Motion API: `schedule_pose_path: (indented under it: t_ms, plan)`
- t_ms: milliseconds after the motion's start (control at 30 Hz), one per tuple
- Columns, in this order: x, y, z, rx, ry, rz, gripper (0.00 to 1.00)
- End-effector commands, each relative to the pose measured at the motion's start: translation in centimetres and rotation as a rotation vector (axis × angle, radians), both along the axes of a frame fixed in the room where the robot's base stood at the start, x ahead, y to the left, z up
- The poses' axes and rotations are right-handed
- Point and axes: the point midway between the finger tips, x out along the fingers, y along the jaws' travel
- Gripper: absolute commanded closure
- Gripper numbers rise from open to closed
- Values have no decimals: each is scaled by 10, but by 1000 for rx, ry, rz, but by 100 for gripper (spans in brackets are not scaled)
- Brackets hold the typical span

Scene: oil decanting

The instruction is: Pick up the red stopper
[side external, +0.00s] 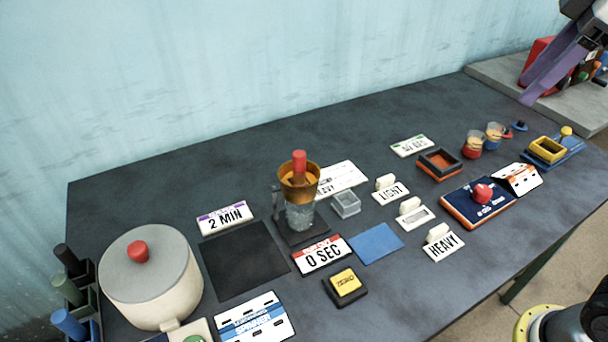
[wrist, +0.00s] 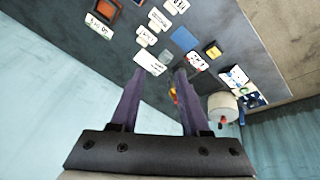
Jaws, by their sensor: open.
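A red stopper (side external: 299,160) stands upright in the mouth of an amber funnel-shaped cup (side external: 299,188), which sits on a clear glass vessel in the middle of the table. In the wrist view a small red and orange patch (wrist: 173,96) beside the right finger seems to be this stopper and cup, partly hidden by that finger. My gripper (wrist: 160,72) is open, with its purple fingers apart and nothing between the tips. In the side view my gripper (side external: 528,98) is high at the upper right, far from the stopper.
A cream pot (side external: 150,285) with a red knob stands at the front left. A small clear box (side external: 345,204) is right of the vessel. Label cards, a blue panel with a red button (side external: 481,193), and small cups (side external: 473,145) occupy the right side. The table's back left is clear.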

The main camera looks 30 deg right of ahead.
Motion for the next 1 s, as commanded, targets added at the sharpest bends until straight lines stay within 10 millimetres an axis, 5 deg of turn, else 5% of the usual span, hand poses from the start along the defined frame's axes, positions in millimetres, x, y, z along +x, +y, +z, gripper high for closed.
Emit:
schedule_pose_path:
  t_ms: [200, 433, 700, 1000]
  plan:
    - [74, 36, 33, -55, 72, 222, 54]
    - [144, 88, 28, -99, 144, 421, 54]
    - [210, 165, -25, -131, 230, 588, 54]
    - [231, 219, -99, -154, 328, 665, 54]
